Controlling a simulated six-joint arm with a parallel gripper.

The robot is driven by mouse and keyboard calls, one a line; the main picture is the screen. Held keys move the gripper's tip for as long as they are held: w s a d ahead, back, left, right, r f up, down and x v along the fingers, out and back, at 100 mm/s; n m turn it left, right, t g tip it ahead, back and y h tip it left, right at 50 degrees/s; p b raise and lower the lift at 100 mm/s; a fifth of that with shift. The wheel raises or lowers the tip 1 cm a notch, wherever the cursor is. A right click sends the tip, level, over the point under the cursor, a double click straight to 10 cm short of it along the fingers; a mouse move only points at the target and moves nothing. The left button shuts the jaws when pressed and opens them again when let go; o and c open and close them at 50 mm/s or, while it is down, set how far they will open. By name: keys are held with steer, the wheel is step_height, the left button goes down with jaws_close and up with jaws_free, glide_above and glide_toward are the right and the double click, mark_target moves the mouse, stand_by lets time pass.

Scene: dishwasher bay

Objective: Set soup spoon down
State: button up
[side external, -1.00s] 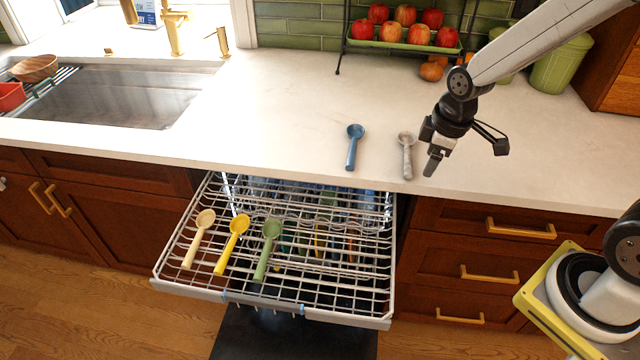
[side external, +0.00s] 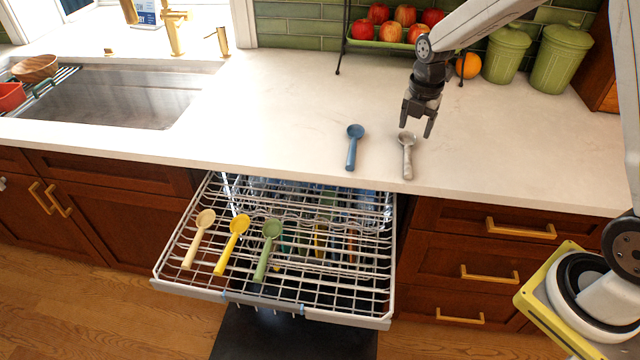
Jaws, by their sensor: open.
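My gripper (side external: 416,130) is open and empty above the counter, close over the bowl end of a grey, marbled spoon. That grey spoon (side external: 407,160) lies on the counter near its front edge, its handle toward the edge. A blue spoon (side external: 352,150) lies to its left, apart from it and about parallel. A cream spoon (side external: 197,240), a yellow spoon (side external: 231,247) and a green spoon (side external: 267,252) lie on the pulled-out dishwasher rack (side external: 178,262). I cannot tell which one is the soup spoon.
Behind my gripper are a rack of apples (side external: 395,42), an orange (side external: 468,66) and green canisters (side external: 507,53). A sink (side external: 115,95) is at the left. The white counter (side external: 280,110) is clear between the sink and the blue spoon.

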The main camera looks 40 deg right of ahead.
mark_target(408, 147)
steer(key=w+d+n, duration=0.1)
steer(key=n, duration=0.2)
steer(key=w+d+n, duration=0.1)
steer(key=n, duration=0.1)
steer(key=shift+w+d+f, duration=0.35)
steer(key=shift+f, duration=4)
jaws_close()
